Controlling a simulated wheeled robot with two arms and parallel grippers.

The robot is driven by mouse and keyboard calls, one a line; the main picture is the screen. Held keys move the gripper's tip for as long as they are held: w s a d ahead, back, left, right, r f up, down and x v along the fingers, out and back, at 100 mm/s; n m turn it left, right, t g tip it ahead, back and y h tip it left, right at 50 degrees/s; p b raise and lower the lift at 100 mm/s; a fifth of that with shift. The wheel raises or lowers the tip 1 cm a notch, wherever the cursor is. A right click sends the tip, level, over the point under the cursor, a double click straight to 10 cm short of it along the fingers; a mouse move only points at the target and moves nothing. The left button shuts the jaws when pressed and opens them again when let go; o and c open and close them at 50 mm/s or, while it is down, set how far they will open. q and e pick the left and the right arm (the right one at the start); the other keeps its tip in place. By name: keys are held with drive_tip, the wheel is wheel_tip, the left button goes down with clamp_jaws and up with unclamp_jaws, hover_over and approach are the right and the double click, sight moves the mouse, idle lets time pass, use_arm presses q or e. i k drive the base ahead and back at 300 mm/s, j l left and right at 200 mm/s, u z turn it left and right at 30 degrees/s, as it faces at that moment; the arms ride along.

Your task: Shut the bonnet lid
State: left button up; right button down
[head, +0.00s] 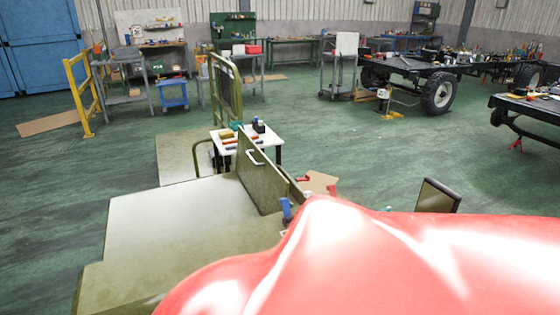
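An olive-green vehicle body (165,222) with flat panels fills the lower left. An olive panel with a pale handle (262,182) stands upright along its right side; it looks like the bonnet lid, but I cannot tell for certain. Its lower right end is partly hidden by a large glossy red surface (350,262) that fills the lower right. I cannot tell what this red surface belongs to. Neither of my grippers shows in the head view.
Behind the upright panel, a small white table (228,148) holds tools. A blue object (287,210) sits beside the red surface. A dark flat panel (437,196) rises at right. A wheeled chassis (405,72) and workbenches stand farther back. Green floor lies open between.

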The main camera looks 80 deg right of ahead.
sight(264, 182)
drive_tip(key=z, duration=2.4)
drive_tip(key=i+l, duration=0.1)
drive_tip(key=l+u, duration=0.05)
drive_tip(key=l, duration=0.05)
